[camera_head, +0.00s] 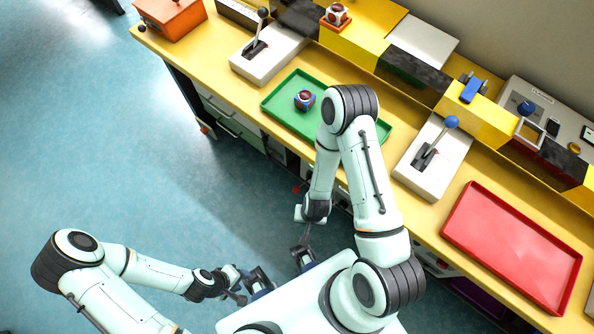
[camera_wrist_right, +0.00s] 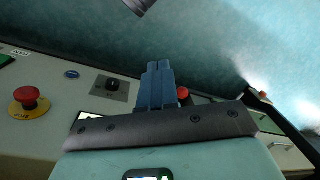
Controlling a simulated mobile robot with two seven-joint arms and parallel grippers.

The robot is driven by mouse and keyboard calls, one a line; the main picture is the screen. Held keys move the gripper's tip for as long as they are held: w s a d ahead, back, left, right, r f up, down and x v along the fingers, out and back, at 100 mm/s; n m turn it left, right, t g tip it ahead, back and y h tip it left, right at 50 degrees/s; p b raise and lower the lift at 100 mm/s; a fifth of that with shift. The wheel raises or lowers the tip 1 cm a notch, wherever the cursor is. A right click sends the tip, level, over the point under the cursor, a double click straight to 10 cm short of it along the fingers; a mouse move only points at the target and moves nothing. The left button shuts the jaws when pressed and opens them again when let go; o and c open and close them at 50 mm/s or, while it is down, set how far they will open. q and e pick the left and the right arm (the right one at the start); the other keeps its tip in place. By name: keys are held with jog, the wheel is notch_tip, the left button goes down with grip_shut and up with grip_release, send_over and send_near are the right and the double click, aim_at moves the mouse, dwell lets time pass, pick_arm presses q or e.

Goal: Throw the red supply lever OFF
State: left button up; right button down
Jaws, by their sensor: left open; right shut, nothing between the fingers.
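I cannot make out a red supply lever for certain in either view. In the right wrist view a small red knob (camera_wrist_right: 183,93) shows just right of my fingers, partly hidden; I cannot tell whether it belongs to a lever. My right gripper (camera_wrist_right: 160,70) is shut and empty, its blue-grey fingers side by side. In the head view my right gripper (camera_head: 304,255) points down in front of the bench, below its top. My left gripper (camera_head: 242,285) is open and empty at the lower left, well away from the bench.
The right wrist view shows a red mushroom button (camera_wrist_right: 27,97) and a black rotary switch (camera_wrist_right: 112,86) on a pale panel. The yellow bench (camera_head: 235,100) carries a black-knob lever (camera_head: 262,14), a blue-knob lever (camera_head: 451,123), a green tray (camera_head: 273,103) and a red tray (camera_head: 510,245).

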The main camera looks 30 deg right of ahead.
pick_arm(q)
notch_tip(320, 180, down, 6)
jog(key=s+b, duration=0.1)
jog(key=b, duration=0.4)
pick_arm(e)
jog(key=w+d+r+m+t+h, duration=0.2)
jog(key=w+m+h, duration=0.3)
jog(key=w+m, duration=0.3)
jog(key=w+t, duration=0.1)
jog(key=w, duration=0.2)
jog(key=shift+w+d, duration=0.25)
jog(key=shift+d, duration=0.05)
pick_arm(q)
jog(key=shift+s, duration=0.1)
pick_arm(e)
jog(key=b, duration=0.3)
send_over(299, 187)
jog(key=s, duration=0.1)
jog(key=f, duration=0.7)
jog(key=a+f, duration=0.1)
jog(key=f, duration=0.3)
jog(key=shift+s+f, duration=0.15)
pick_arm(q)
jog(key=shift+w+f, duration=0.3)
jog(key=shift+f, duration=0.35)
jog(key=shift+w+f, duration=0.3)
jog(key=shift+f, duration=0.3)
pick_arm(e)
jog(key=shift+a+f, duration=0.25)
jog(key=shift+f, duration=0.4)
